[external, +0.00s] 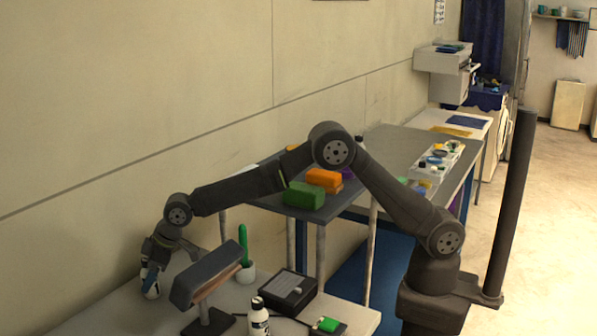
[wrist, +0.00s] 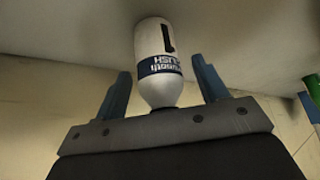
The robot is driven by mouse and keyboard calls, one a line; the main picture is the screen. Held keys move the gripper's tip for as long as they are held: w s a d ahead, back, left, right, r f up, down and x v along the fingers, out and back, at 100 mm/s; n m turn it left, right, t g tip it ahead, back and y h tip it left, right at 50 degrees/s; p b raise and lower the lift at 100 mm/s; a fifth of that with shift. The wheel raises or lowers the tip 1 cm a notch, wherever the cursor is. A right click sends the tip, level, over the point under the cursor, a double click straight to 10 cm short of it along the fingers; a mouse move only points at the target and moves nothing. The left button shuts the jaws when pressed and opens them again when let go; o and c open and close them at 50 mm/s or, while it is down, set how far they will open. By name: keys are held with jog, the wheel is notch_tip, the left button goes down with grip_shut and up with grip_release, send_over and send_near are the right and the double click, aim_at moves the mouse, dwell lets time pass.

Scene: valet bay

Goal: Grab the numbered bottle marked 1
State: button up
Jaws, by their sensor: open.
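A white bottle with a dark blue band stands at the left of the near table in the external view (external: 151,284). It also shows in the wrist view (wrist: 152,42), which looks upside down, with a black upright mark like a 1 and a dark cap. My gripper (external: 153,262) points down over this bottle. In the wrist view my gripper (wrist: 163,70) is open, with one blue-grey finger on each side of the bottle's narrow upper part.
A tilted dark block on a stand (external: 207,275) is close to the right of my gripper. A potted green cactus (external: 243,250), a black box (external: 287,291) and a green item (external: 327,324) are further right. The wall is close behind.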

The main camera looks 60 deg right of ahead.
jog(key=c, duration=1.2)
jog(key=shift+o, duration=0.2)
jog(key=shift+r, duration=0.1)
